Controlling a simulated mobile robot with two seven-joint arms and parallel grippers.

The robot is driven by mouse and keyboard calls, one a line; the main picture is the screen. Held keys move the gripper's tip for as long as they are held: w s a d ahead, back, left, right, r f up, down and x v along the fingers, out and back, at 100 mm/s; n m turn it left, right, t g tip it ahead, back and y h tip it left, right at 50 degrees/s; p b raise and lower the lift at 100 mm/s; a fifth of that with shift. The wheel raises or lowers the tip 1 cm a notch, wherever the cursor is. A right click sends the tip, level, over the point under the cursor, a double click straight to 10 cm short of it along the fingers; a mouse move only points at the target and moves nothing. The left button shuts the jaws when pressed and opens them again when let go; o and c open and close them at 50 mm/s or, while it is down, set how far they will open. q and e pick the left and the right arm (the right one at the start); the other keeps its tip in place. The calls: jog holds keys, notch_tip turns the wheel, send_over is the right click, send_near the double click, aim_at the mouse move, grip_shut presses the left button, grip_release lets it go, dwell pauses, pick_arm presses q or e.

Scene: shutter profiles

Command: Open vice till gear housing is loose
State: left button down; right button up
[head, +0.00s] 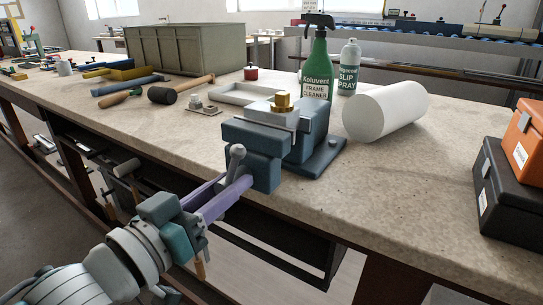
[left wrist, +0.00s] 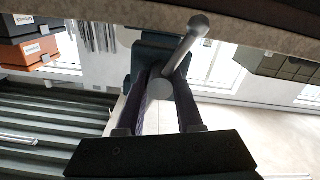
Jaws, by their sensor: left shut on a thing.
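The blue-grey vice (head: 262,172) is mounted at the front edge of the workbench. A light grey block with a brass top, probably the gear housing (head: 280,118), sits between its jaws; I cannot see whether any gap shows beside it. The grey vice handle (head: 236,160) hangs at the front, tilted off vertical. My left gripper (head: 240,187) reaches in from the lower left, its purple fingers at the handle. In the left wrist view the fingers (left wrist: 165,98) are shut on the handle (left wrist: 186,50), whose knobbed bar slants up to the right. My right gripper is out of view.
A green spray bottle (head: 317,70), a spray can (head: 348,68) and a white roll (head: 385,110) stand or lie behind the vice. A mallet (head: 180,90) and a grey tray (head: 245,94) lie left of it. Orange and black cases (head: 512,185) are at right. The bench front right is clear.

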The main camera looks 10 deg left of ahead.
pick_arm(q)
jog(key=n+p, duration=0.1)
jog(key=n, duration=0.2)
jog(key=shift+n, duration=0.4)
jog(key=n, duration=0.3)
jog(key=shift+n, duration=0.3)
jog(key=n, duration=0.3)
jog(key=shift+f+n, duration=0.1)
jog(key=shift+n, duration=0.2)
jog(key=shift+n+b, duration=0.5)
jog(key=shift+n, duration=1.1)
jog(key=shift+f+n, duration=0.1)
jog(key=shift+n, duration=0.4)
jog(key=shift+a+f, duration=0.1)
jog(key=c, duration=0.6)
grip_release()
jog(key=shift+r, duration=0.2)
